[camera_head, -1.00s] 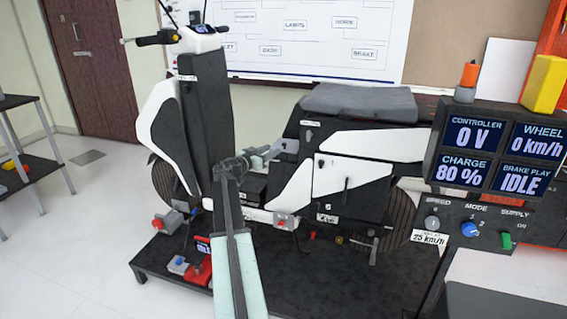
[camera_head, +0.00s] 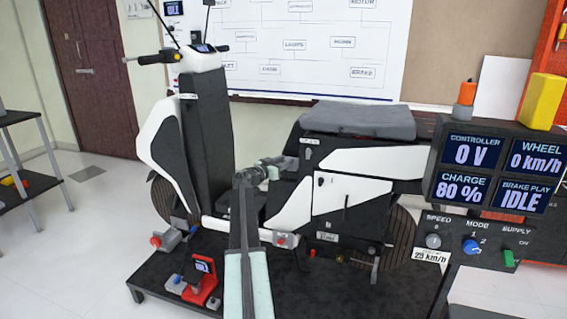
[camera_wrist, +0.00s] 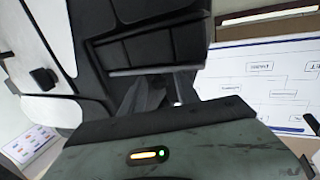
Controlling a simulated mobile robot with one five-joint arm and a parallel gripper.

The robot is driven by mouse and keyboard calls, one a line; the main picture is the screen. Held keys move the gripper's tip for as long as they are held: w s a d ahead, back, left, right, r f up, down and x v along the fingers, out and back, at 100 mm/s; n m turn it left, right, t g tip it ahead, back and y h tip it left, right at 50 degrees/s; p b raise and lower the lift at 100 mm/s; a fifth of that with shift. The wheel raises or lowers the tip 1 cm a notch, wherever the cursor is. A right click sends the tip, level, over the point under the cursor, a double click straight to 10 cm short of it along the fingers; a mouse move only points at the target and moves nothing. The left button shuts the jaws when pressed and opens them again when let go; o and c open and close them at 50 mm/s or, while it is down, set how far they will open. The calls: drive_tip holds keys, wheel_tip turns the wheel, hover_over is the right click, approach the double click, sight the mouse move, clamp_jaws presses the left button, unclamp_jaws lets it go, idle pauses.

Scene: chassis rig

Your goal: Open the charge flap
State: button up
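The black and white scooter (camera_head: 205,125) stands on a dark platform. No part is marked clearly enough as the charge flap for me to be sure of it. A white and black side panel (camera_head: 350,200) under the seat looks closed, with a small dark latch (camera_head: 320,181) near its top left corner. The wrist view shows white bodywork with a black knob (camera_wrist: 44,78) at left. My gripper (camera_head: 283,164) is beside the scooter's middle, left of that panel and in front of the frame. Its fingertips are not clear in either view, and I see nothing held.
A display console (camera_head: 495,175) with knobs and a switch stands at right, reading 0 V and IDLE. A red and grey device (camera_head: 200,285) sits on the platform's front left (camera_head: 150,285). A whiteboard (camera_head: 310,50) hangs behind.

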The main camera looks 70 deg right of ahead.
clamp_jaws()
idle(1.1)
